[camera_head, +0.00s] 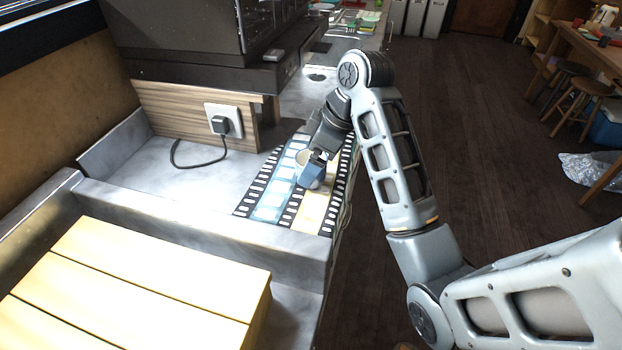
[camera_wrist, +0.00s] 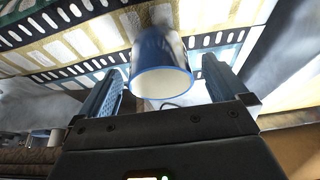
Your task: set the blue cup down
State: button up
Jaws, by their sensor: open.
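The blue cup (camera_head: 311,176) is on the film-strip patterned mat (camera_head: 270,193), at the counter's right edge. In the wrist view my gripper (camera_wrist: 163,68) is open, with one finger on each side of the cup and a visible gap beside each. The cup's base contact is hard to see.
A raised grey ledge (camera_head: 200,225) and a yellow slatted wooden board (camera_head: 140,285) lie in front of the mat. A socket with a black plug (camera_head: 222,122) and cable is behind left. A dark machine (camera_head: 200,50) stands at the back. Right of the counter is open floor.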

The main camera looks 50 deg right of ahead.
jog(key=shift+p+x, duration=0.3)
jog(key=shift+x, duration=0.8)
jog(key=shift+c, duration=0.3)
jog(key=c, duration=1.1)
jog(key=shift+r, duration=0.1)
